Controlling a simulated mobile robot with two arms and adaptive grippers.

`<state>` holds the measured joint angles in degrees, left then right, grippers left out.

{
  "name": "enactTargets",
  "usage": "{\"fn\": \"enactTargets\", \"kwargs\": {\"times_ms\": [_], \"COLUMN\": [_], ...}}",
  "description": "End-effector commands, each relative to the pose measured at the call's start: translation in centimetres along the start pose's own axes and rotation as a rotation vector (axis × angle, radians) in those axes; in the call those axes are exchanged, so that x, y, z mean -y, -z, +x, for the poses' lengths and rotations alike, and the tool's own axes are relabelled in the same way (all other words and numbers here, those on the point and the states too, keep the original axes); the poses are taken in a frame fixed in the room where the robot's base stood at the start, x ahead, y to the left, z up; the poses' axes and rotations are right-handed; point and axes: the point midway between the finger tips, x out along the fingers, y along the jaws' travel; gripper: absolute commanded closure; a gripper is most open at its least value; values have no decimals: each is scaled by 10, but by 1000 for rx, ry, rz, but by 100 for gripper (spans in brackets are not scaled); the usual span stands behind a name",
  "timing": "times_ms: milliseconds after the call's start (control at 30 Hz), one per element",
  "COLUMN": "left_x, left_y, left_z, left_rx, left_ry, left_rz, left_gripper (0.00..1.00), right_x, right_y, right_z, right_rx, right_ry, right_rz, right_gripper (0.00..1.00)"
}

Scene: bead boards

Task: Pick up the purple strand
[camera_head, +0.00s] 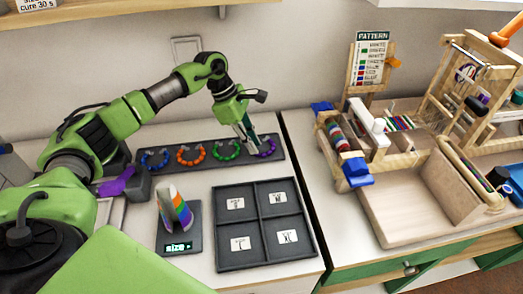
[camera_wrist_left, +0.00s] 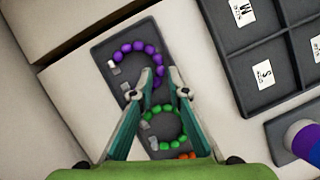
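The purple strand (camera_head: 266,149), a curved row of round beads, lies at the right end of the dark bead board (camera_head: 215,166). My left gripper (camera_head: 246,136) reaches down to the board just left of it. Whether a finger touches the beads I cannot tell. The green strand (camera_wrist_left: 168,135) lies lower between the fingers. My right gripper is not in view.
Orange (camera_head: 190,156) and blue (camera_head: 155,160) strands also lie on the board. A dark four-compartment tray (camera_head: 222,265) with labelled cards and a size gauge (camera_head: 177,247) with a striped cone stand in front. A wooden loom (camera_head: 390,150) stands on the right table.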

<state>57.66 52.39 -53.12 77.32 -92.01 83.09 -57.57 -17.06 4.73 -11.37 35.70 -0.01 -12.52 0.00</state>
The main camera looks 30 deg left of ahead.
Motion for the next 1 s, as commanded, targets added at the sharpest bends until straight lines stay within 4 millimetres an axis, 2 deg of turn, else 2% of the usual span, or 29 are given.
{"fn": "enactTargets", "kwargs": {"times_ms": [33, 167, 367, 433, 833, 1000], "left_x": [0, 0, 0, 0, 0, -1], "left_y": [2, 1, 0, 0, -1, -6], "left_z": [14, 26, 25, 25, 23, 10], "left_rx": [1, 1, 0, 0, 1, 2], "left_ry": [2, 1, 0, 0, -1, -2], "left_rz": [0, 0, -1, -1, 0, 0], "left_gripper": [85, 85, 85, 100, 100, 100], "right_x": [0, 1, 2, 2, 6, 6], "right_y": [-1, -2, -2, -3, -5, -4], "right_z": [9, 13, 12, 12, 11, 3], "right_rx": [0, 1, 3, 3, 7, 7], "right_ry": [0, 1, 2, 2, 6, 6], "right_rz": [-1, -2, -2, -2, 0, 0], "right_gripper": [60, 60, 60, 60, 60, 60]}}
